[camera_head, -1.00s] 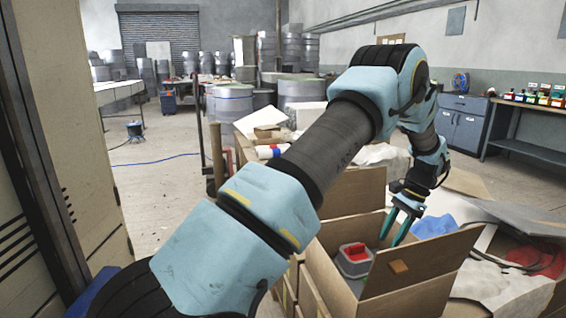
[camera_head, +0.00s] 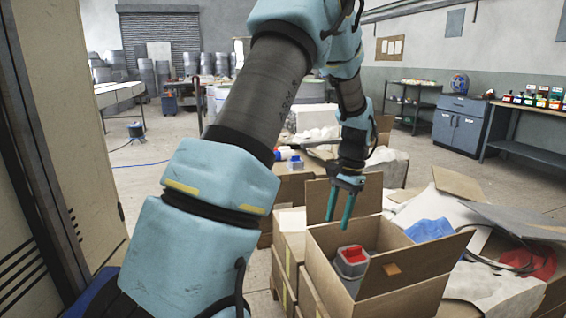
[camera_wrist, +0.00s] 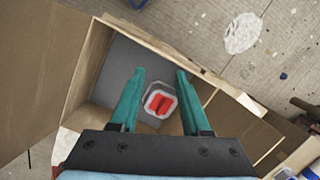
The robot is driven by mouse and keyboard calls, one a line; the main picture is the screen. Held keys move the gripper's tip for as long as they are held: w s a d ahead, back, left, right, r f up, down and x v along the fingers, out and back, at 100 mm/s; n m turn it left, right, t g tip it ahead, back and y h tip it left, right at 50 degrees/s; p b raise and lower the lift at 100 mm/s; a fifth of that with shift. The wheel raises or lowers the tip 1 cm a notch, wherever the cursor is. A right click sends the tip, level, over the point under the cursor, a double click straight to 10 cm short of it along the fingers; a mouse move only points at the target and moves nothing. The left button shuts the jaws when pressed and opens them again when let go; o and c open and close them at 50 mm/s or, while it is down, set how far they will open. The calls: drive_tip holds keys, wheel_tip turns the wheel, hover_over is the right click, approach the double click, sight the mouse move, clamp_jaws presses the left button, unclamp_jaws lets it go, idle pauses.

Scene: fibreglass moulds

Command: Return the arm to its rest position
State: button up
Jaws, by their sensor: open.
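My gripper (camera_head: 340,222) has teal fingers that are apart, with nothing between them. It points down above an open cardboard box (camera_head: 398,282). In the box sits a grey container with a red top (camera_head: 352,262). In the wrist view my gripper (camera_wrist: 160,80) is over the box (camera_wrist: 88,75), and the red-topped container (camera_wrist: 160,101) shows below and between the fingers, apart from them. My arm reaches up from the lower left and bends down to the gripper.
More cardboard boxes stand under and beside the open one. Scrap sheets and blue cloth (camera_head: 430,229) lie at right. A blue cabinet (camera_head: 460,125) and a bench with bottles (camera_head: 530,106) stand at the back right. Tall cream panels (camera_head: 60,130) are close at left.

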drive_tip(key=s+a+r+n+t+p, duration=0.1)
drive_tip(key=s+a+r+n, duration=0.2)
drive_tip(key=a, duration=0.4)
drive_tip(key=s+a+r+n+h+p, duration=0.1)
drive_tip(key=s+a+r+n, duration=0.2)
drive_tip(key=s+a, duration=0.2)
drive_tip(key=s+a+r+n+t+h+p, duration=0.1)
drive_tip(key=s+a+r+n+p, duration=0.1)
drive_tip(key=s+a, duration=0.3)
drive_tip(key=a+r, duration=0.1)
drive_tip(key=a, duration=0.3)
drive_tip(key=shift+n+t, duration=0.3)
drive_tip(key=shift+n, duration=0.1)
drive_tip(key=shift+s, duration=0.1)
drive_tip(key=shift+c, duration=0.4)
